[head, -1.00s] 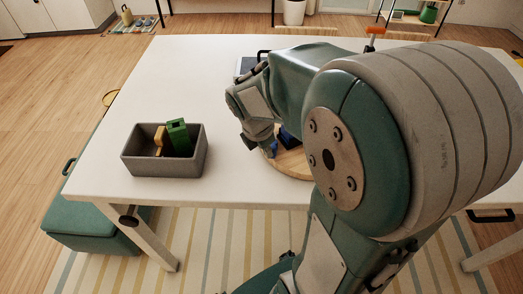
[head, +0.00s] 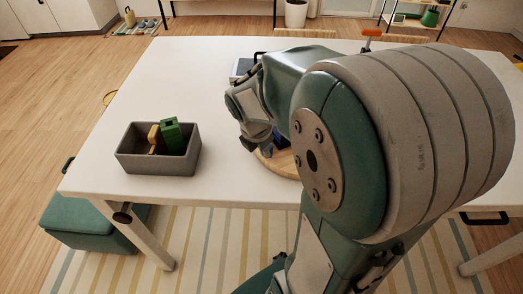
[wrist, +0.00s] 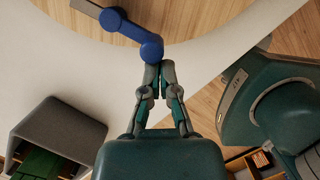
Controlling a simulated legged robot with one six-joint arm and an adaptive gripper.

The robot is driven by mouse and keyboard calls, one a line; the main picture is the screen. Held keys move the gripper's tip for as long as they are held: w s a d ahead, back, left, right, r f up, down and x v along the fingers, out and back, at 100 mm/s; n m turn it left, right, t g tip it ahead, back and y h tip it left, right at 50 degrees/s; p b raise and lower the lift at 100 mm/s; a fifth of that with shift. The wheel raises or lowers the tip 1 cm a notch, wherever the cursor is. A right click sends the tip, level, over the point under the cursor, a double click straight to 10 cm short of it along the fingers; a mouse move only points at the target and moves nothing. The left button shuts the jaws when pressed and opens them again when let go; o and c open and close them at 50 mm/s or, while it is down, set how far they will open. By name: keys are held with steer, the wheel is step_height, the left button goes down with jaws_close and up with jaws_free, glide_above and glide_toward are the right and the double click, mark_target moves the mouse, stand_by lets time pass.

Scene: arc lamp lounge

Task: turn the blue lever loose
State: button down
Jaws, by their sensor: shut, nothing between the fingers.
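The blue lever (wrist: 128,32) lies over a round wooden board (wrist: 190,15) in the wrist view, its rounded end toward my gripper. A grey piece shows at its far end. My gripper (wrist: 161,66) is shut and empty, its fingertips right at the lever's rounded end; I cannot tell whether they touch. In the head view my gripper (head: 262,146) is low over the near left edge of the board (head: 284,164), and my arm hides most of the board and lever.
A grey bin (head: 130,161) with a green block (head: 171,135) and a tan block (head: 154,137) stands on the white table (head: 190,75), left of the board. A dark flat object (head: 241,67) lies behind my gripper. The table's left and far-left parts are clear.

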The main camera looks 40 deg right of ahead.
steer(key=shift+d, duration=0.1)
steer(key=shift+w, duration=0.1)
steer(key=shift+w+d, duration=0.35)
steer(key=shift+w, duration=0.2)
stand_by(0.3)
